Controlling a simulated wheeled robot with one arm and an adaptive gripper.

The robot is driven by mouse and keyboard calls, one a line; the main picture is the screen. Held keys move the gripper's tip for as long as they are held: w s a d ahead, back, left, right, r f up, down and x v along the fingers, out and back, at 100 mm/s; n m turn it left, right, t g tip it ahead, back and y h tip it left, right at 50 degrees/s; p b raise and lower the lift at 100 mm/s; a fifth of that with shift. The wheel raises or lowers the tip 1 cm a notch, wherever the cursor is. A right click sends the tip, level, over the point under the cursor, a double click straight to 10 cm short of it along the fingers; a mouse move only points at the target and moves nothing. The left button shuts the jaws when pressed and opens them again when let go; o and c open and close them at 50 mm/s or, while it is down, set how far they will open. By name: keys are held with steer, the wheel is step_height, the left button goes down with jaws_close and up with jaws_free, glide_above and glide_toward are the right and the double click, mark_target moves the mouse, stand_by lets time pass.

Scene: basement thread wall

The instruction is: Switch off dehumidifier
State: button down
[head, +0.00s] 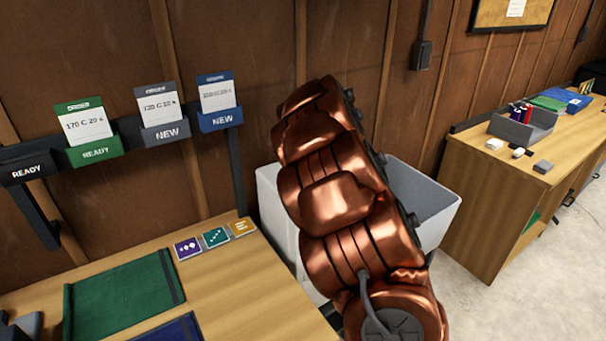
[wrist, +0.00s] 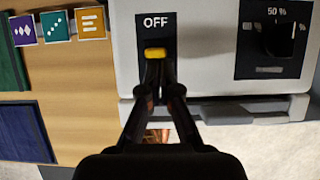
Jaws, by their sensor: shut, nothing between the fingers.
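The dehumidifier (wrist: 212,60) is a pale grey box with a black switch plate (wrist: 155,24) marked OFF in the wrist view. A yellow switch lever (wrist: 155,54) sits just below the OFF lettering. My gripper (wrist: 156,72) is shut and empty, its fingertips just below the yellow lever; I cannot tell if they touch it. The fingers hide the lower part of the switch plate. The arm hides my gripper and the switch there.
A black dial (wrist: 277,38) marked 50 % is right of the switch. A wooden bench (head: 235,285) with a green mat (head: 120,300) and several coloured tiles (head: 215,237) is at left. Another wooden bench (head: 480,210) is at right, with bare floor beside it.

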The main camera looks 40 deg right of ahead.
steer(key=shift+w+a, duration=0.2)
steer(key=shift+w, duration=0.05)
steer(key=shift+w+r, duration=0.1)
steer(key=shift+w, duration=0.1)
steer(key=shift+a, duration=0.1)
steer(key=shift+s+d, duration=0.15)
steer(key=shift+d, duration=0.1)
steer(key=shift+r, duration=0.2)
steer(key=shift+r+p, duration=0.55)
steer(key=shift+p, duration=0.1)
steer(key=shift+r, duration=0.1)
